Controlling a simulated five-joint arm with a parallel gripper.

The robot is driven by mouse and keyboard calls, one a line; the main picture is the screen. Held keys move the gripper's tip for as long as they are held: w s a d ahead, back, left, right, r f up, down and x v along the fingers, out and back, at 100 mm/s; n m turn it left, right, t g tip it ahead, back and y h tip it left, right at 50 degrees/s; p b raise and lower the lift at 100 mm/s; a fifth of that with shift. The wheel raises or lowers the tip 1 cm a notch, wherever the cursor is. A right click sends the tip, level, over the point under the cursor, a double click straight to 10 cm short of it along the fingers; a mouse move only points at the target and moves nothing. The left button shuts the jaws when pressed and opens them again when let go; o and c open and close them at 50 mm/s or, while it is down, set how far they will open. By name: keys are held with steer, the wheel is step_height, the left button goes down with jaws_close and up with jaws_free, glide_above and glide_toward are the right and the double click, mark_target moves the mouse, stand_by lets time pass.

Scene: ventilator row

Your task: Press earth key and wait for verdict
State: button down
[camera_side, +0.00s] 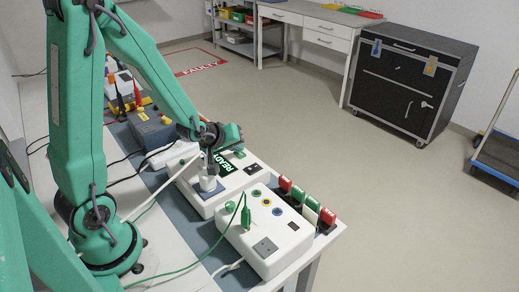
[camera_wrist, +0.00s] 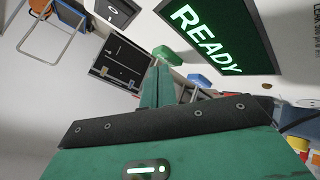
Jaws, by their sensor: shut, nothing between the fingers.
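The white tester (camera_side: 250,181) has a lit green READY display (camera_side: 225,168), which also reads READY in the wrist view (camera_wrist: 215,38). In the wrist view, a green key (camera_wrist: 167,55) is just beyond the tips of my gripper (camera_wrist: 159,68), and a blue key (camera_wrist: 198,81) is to its right. I cannot tell whether the fingertips touch the green key. My gripper (camera_side: 209,168) points down over the tester in the side view, fingers together and empty. It hides part of the tester top. The key labels are not readable.
A second white box (camera_side: 278,258) with coloured sockets and a green lead (camera_side: 246,215) stands in front. Red and green upright pieces (camera_side: 297,193) line its right side. A grey unit (camera_side: 152,130) stands behind. A black cabinet (camera_side: 410,85) is across the floor.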

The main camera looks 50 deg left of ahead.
steer(key=shift+s+f, duration=0.15)
steer(key=shift+s, duration=0.1)
steer(key=shift+w+r, duration=0.15)
steer(key=shift+r, duration=2.5)
steer(key=shift+d+r, duration=0.3)
steer(key=shift+r, duration=0.05)
steer(key=s+d+r+m+g+h, duration=0.1)
steer(key=s+d+r+m, duration=0.3)
steer(key=s, duration=0.4)
steer(key=s+d+r+m+g+h, duration=0.1)
steer(key=s+d+r+m+g, duration=0.1)
steer(key=s+d+r+m, duration=0.3)
steer(key=s+r+m, duration=0.2)
steer(key=s, duration=0.2)
steer(key=shift+s+r, duration=0.3)
